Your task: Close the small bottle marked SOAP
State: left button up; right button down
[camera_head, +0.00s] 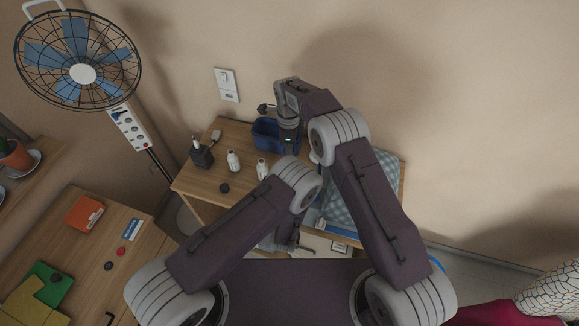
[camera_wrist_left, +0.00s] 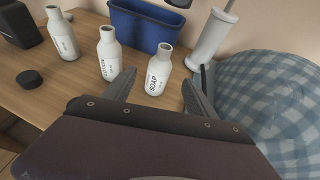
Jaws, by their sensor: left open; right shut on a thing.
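The SOAP bottle (camera_wrist_left: 157,72) is white, upright and open-topped, with dark lettering, on the wooden table. In the left wrist view my left gripper (camera_wrist_left: 157,92) is open, its fingers on either side of the bottle's near side; I see no grip on it. In the head view the left gripper and SOAP bottle are hidden behind my arm. My right gripper (camera_head: 267,109) is above the blue bin's left side, shut on a small dark thing, perhaps a cap. A dark edge at the top of the wrist view may be it. A black cap (camera_wrist_left: 29,78) lies on the table.
Two other white open bottles, one middle (camera_wrist_left: 109,53) and one left (camera_wrist_left: 62,33), stand left of the SOAP bottle. The blue bin (camera_wrist_left: 148,27) is behind. A white cylinder (camera_wrist_left: 208,40) and blue checked cloth (camera_wrist_left: 265,105) are to the right. A black box (camera_head: 202,155) stands left.

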pick_arm(q)
jog(key=shift+x, duration=1.2)
pick_arm(e)
jog(key=shift+s+d+r, duration=0.1)
jog(key=shift+s, duration=0.3)
pick_arm(q)
jog(key=x, duration=0.8)
pick_arm(e)
jog(key=shift+s+r, duration=0.15)
pick_arm(q)
jog(key=shift+w+f, duration=0.15)
jog(key=shift+w, duration=0.15)
jog(key=shift+s, duration=0.1)
grip_shut()
pick_arm(e)
jog(key=shift+f, duration=2.5)
